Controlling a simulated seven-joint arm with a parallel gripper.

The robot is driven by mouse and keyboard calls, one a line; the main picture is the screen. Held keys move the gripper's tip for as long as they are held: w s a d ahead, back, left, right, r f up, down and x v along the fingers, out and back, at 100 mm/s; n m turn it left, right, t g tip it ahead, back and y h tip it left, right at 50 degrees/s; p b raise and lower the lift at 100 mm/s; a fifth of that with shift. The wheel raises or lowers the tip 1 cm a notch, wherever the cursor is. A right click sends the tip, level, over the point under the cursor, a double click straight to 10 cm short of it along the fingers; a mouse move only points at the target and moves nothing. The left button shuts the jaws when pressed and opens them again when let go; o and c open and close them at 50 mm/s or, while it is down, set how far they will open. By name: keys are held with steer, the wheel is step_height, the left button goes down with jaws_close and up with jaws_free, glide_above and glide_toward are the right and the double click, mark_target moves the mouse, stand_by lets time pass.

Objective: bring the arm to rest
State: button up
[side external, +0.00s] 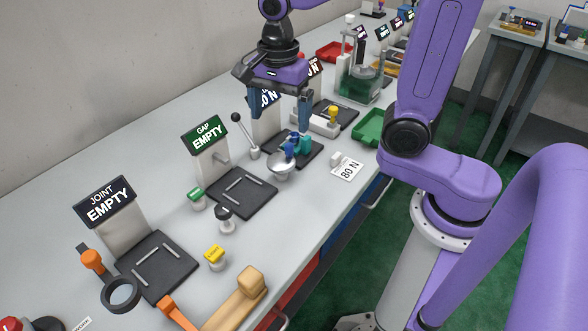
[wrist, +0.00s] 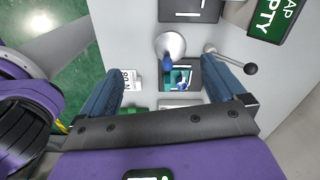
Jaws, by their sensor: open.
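My gripper (side external: 281,120) is open and empty in the side external view. It points down above the bench, over a black pad that carries a blue-and-teal part (side external: 297,147). In the wrist view my gripper (wrist: 168,75) has its two blue fingers spread wide, and the blue-and-teal part (wrist: 180,77) shows between them, below. Nothing is held between the fingers. How far the fingertips are above the part is hard to tell.
A grey round dish (side external: 280,168), a black-knobbed lever (side external: 245,137) and an "80 N" card (side external: 347,168) are near the part. Signs reading "GAP EMPTY" (side external: 206,136) and "JOINT EMPTY" (side external: 107,202) stand to the left. A green tray (side external: 369,128) lies right.

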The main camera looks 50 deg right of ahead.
steer(key=s+d+f+n, duration=0.1)
steer(key=s+n, duration=0.8)
steer(key=n, duration=0.5)
steer(key=s+d+f+n, duration=0.2)
steer(key=s+n, duration=0.7)
steer(key=n, duration=0.5)
steer(key=shift+s+f, duration=0.3)
steer(key=shift+s, duration=0.05)
